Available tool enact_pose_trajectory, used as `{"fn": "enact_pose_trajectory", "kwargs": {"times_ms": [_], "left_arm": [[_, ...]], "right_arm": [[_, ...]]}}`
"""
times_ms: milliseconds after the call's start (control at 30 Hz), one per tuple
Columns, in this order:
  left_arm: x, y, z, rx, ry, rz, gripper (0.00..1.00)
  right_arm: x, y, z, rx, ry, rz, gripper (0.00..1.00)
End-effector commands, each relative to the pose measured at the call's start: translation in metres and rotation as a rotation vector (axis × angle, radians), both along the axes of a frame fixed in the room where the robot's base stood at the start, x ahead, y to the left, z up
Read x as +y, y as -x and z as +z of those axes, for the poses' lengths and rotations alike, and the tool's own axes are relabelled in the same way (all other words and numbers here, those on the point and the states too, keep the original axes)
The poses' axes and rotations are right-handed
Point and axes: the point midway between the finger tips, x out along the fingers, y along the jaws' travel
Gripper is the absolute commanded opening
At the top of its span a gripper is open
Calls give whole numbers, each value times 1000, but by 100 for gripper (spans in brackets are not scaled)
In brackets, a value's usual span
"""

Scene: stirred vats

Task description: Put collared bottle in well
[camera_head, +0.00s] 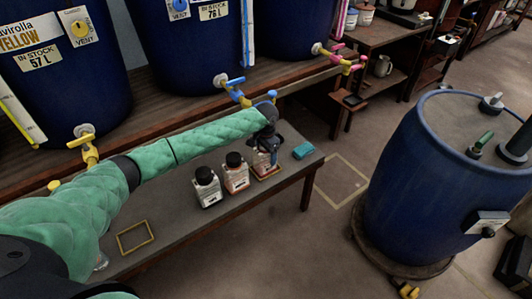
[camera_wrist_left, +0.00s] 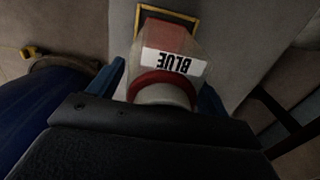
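The collared bottle (camera_wrist_left: 165,88) has a red collar, a pale top and a white label reading "BLUE", upside down in the left wrist view. My left gripper (camera_head: 266,149) is over it at the right part of the low bench. Its blue fingers (camera_wrist_left: 163,88) lie on both sides of the bottle's neck; whether they press on it is unclear. The bottle's foot appears within a yellow-framed well (camera_wrist_left: 196,14). Another yellow-framed well (camera_head: 135,237), empty, is at the bench's near left. My right gripper is not in view.
Large blue vats with taps (camera_head: 88,153) line the back. A blue drum (camera_head: 420,190) stands right.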

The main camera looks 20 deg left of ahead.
Motion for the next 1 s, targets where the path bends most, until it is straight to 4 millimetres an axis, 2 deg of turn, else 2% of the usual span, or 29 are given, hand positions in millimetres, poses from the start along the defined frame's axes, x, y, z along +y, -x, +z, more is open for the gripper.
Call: {"fn": "enact_pose_trajectory", "kwargs": {"times_ms": [367,600,800,1000], "left_arm": [[0,0,5,-1,0,-1,78],[0,-1,46,-2,0,0,78],[0,-1,85,-2,0,0,78],[0,-1,112,-1,1,-1,78]], "right_arm": [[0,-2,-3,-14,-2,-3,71],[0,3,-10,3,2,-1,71],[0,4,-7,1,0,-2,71],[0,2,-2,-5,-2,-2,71]]}}
